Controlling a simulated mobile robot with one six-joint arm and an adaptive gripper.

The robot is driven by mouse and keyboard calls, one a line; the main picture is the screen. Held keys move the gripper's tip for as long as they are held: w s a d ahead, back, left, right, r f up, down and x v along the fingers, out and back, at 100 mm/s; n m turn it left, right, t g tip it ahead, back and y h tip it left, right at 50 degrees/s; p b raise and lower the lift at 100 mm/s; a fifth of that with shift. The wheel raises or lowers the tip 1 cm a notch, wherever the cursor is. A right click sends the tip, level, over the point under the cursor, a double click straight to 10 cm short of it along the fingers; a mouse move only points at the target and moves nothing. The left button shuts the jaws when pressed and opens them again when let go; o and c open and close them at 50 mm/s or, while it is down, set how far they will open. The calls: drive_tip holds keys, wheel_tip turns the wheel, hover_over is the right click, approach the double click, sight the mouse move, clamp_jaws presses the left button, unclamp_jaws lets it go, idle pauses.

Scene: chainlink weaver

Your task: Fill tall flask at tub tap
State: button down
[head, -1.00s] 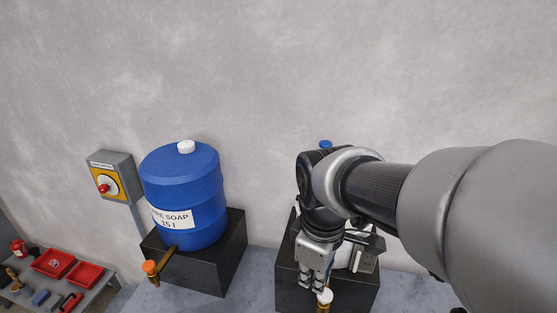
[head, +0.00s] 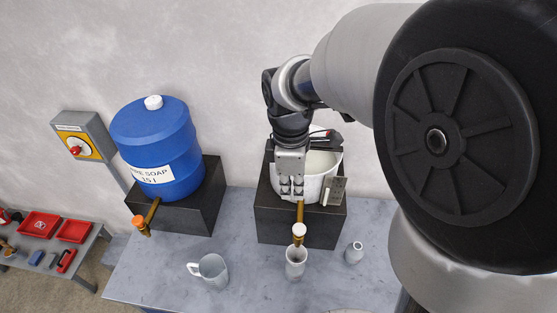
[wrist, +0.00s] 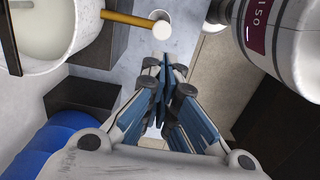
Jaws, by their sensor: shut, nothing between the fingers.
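The white tub (head: 325,190) stands on a black block and shows a pale content in the wrist view (wrist: 40,32). Its brass tap (head: 300,212) points forward with a white cap (head: 299,230); the cap also shows in the wrist view (wrist: 161,27). A tall pale flask (head: 295,264) stands upright on the table just below the tap's end. Its fill level cannot be told. My gripper (head: 291,193) points down in front of the tub, above and behind the cap. Its blue-padded fingers (wrist: 167,72) are shut and empty, apart from the flask.
A grey mug (head: 212,271) stands left of the flask, a small bottle (head: 355,252) right. A blue soap drum (head: 157,145) with an orange-capped tap (head: 141,225) stands left.

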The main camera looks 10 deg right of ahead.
sight(299, 231)
drive_tip(key=f, duration=1.3)
drive_tip(key=shift+s+d+f, duration=0.15)
drive_tip(key=shift+d+f, duration=0.1)
drive_tip(key=shift+d, duration=0.1)
drive_tip(key=shift+f, duration=0.1)
drive_tip(key=shift+f+b, duration=0.95)
drive_tip(key=shift+r, duration=0.1)
drive_tip(key=shift+s, duration=0.1)
idle(5.1)
